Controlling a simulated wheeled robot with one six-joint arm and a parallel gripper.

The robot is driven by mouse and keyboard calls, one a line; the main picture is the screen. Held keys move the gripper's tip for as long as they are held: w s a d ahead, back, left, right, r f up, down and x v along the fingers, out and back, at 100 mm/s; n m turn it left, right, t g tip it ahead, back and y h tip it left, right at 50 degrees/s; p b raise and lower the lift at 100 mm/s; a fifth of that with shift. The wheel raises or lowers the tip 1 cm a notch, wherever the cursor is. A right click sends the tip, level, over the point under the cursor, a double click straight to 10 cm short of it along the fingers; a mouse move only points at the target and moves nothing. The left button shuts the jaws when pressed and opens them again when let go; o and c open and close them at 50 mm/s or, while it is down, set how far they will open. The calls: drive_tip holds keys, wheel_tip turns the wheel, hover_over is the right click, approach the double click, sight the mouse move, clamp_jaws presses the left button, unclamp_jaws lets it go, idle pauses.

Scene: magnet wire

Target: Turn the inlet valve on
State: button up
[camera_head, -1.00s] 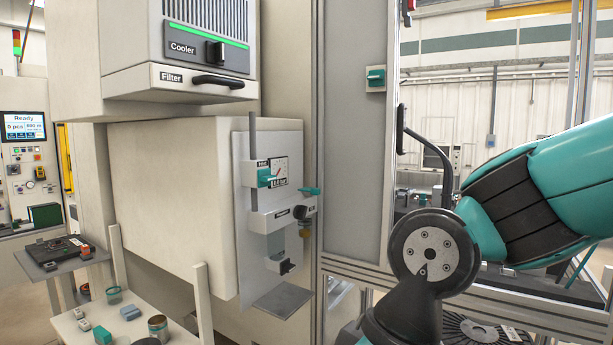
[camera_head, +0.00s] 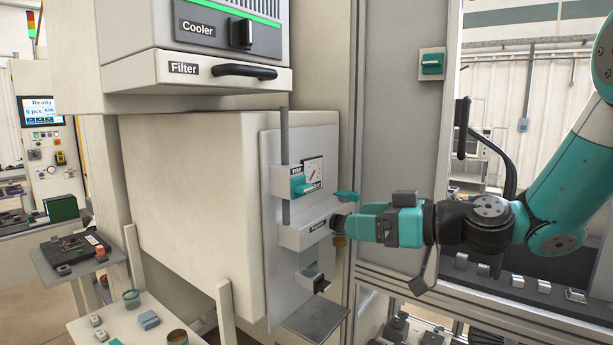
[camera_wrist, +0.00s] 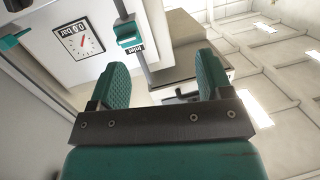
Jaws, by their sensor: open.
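The inlet valve has a teal handle (camera_head: 304,187) on a pale block, on a vertical grey pipe of the panel. In the wrist view its teal handle (camera_wrist: 128,36) shows above an "Inlet" label, ahead of the fingers and slightly left. My gripper (camera_head: 358,218) is right of and lower than the valve in the head view, pointing left at the panel. In the wrist view my gripper (camera_wrist: 163,78) is open, with nothing between its two teal fingers. It looks apart from the handle.
A pressure gauge (camera_wrist: 84,40) beside the valve seems to read 0.0 bar. Another teal lever (camera_head: 347,196) stands just above my fingers. A pale labelled block (camera_head: 304,235) projects below the valve. The filter drawer handle (camera_head: 245,71) is above. A door frame and black handle (camera_head: 461,127) stand right.

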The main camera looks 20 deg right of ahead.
drive_tip(key=w+d+r+m+t, duration=0.1)
drive_tip(key=w+d+r+t, duration=0.15)
drive_tip(key=d, duration=0.25)
drive_tip(key=p, duration=0.9)
approach(308, 187)
drive_tip(key=shift+h, duration=0.4)
drive_tip(key=x, duration=0.8)
drive_tip(key=shift+w+a+r, duration=0.15)
drive_tip(key=shift+a+r, duration=0.15)
drive_tip(key=shift+r, duration=0.05)
drive_tip(key=shift+w+a+f+p, duration=0.15)
drive_tip(key=shift+w+a+p, duration=0.25)
drive_tip(key=shift+w, duration=0.2)
drive_tip(key=shift+c, duration=0.4)
drive_tip(key=c, duration=0.8)
drive_tip(key=shift+c, duration=0.2)
